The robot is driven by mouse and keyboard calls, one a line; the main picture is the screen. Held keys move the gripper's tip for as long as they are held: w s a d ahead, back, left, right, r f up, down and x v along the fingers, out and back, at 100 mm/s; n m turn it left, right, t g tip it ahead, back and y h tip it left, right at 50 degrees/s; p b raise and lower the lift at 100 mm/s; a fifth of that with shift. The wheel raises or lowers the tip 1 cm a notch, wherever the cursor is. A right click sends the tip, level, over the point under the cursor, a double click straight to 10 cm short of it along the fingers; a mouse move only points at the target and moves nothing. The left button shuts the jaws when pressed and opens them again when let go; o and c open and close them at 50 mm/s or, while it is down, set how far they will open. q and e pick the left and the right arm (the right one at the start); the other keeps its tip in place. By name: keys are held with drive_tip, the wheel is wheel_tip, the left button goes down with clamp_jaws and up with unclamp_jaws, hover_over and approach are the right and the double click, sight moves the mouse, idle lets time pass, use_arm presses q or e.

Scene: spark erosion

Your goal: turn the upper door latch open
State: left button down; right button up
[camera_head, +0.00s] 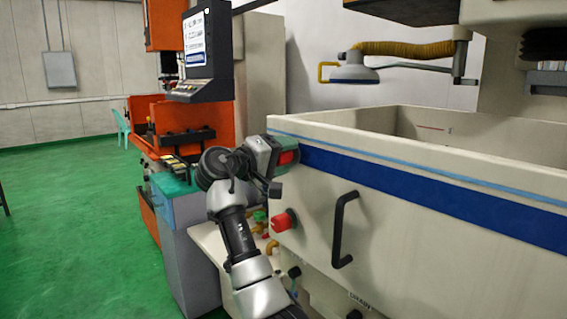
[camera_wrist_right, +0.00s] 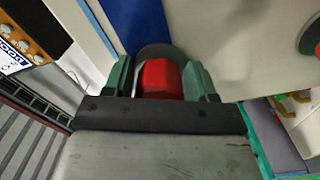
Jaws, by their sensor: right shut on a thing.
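The upper door latch (camera_head: 287,157) is a red knob near the top left corner of the tank door. It also shows as a red block (camera_wrist_right: 161,78) between the two green fingers in the right wrist view. My right gripper (camera_head: 277,157) is shut on this latch, with a finger on either side of it. The lower latch (camera_head: 284,221) is a red knob further down the same edge, and part of it shows in the right wrist view (camera_wrist_right: 316,42). The black door handle (camera_head: 344,230) stands upright to its right. My left gripper is not in view.
The white tank (camera_head: 430,240) with a blue stripe fills the right side. A yellow-hosed lamp (camera_head: 353,74) hangs above it. A black control panel (camera_head: 208,52) and an orange machine (camera_head: 215,120) stand behind my right arm. Green floor (camera_head: 70,220) is clear at the left.

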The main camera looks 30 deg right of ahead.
drive_tip(key=shift+m+b, duration=0.3)
drive_tip(key=shift+m, duration=0.4)
drive_tip(key=o, duration=0.7)
drive_tip(key=a+b, duration=0.2)
drive_tip(key=a, duration=0.8)
drive_tip(key=shift+s+a, duration=0.4)
drive_tip(key=shift+f, duration=0.1)
